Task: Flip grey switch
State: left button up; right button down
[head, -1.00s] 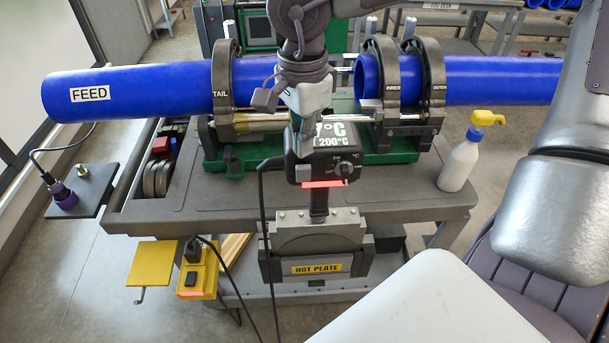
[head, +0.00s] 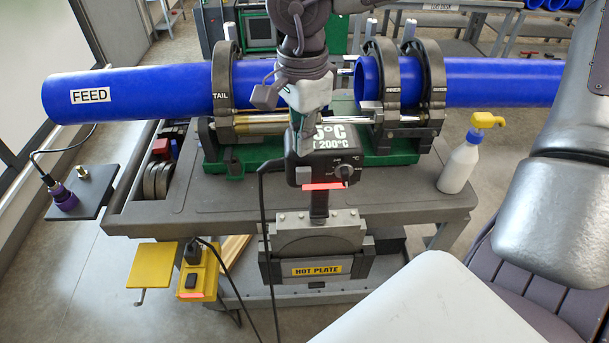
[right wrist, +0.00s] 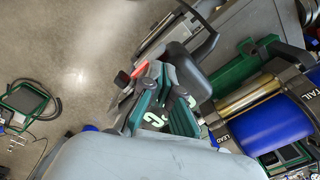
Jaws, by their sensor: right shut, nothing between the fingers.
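The black hot-plate control box (head: 322,160) stands above the hot plate (head: 316,238), with a temperature display, a dark knob (head: 345,171) and a red lit strip. In the right wrist view the shut gripper (right wrist: 154,92) overlaps the box, near the red strip and a small dark protruding part (right wrist: 122,79). My left gripper is not in view.
Blue pipes (head: 150,90) lie in black clamps behind the box. A black cable (head: 263,220) hangs at its left. A yellow socket box (head: 198,272) with a dark switch sits lower left. A white bottle (head: 459,167) stands at right. The cart top between is clear.

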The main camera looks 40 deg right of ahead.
notch_tip(320, 180, up, 6)
jog(key=p, duration=0.2)
jog(key=shift+f+p, duration=0.1)
jog(key=shift+p, duration=0.3)
